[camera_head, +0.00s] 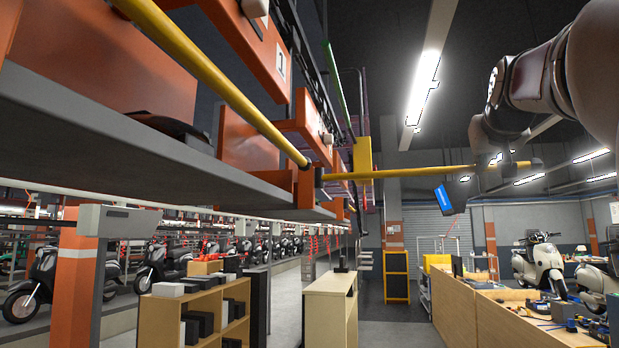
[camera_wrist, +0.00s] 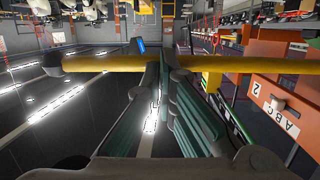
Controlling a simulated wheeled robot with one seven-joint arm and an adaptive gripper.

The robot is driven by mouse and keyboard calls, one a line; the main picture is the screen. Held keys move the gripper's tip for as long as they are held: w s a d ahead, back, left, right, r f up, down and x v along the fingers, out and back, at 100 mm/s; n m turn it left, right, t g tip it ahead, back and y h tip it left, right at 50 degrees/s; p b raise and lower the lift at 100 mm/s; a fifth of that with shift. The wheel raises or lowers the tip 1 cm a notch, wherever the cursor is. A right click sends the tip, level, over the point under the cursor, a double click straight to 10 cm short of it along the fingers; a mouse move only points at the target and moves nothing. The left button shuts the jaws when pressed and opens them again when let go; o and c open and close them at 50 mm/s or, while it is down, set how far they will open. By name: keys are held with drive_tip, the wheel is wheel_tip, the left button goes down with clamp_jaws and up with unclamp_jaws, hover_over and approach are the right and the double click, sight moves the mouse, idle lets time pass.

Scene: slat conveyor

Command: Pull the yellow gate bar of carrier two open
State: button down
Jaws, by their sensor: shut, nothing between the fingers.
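A yellow gate bar (camera_head: 425,172) sticks out to the right from the orange carrier row, across the aisle. In the wrist view the yellow bar (camera_wrist: 260,65) crosses the picture, from a dark end cap at the left to beside the orange carrier marked 2 (camera_wrist: 280,101) at the right. My gripper (camera_wrist: 162,60) has its fingers shut with nothing between them. The fingertips overlap the bar in that view and hide its middle part; whether they touch it I cannot tell. In the head view my gripper (camera_head: 490,163) is at the bar's outer part.
Another yellow bar (camera_head: 215,78) runs along the carrier marked 1 (camera_head: 281,62) at upper left, above a grey deck edge (camera_head: 100,140). Below stand a wooden shelf (camera_head: 193,305) and a workbench (camera_head: 490,315).

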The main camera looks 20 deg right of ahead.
drive_tip(key=r+x, duration=0.1)
drive_tip(key=x, duration=0.6)
drive_tip(key=shift+r, duration=0.35)
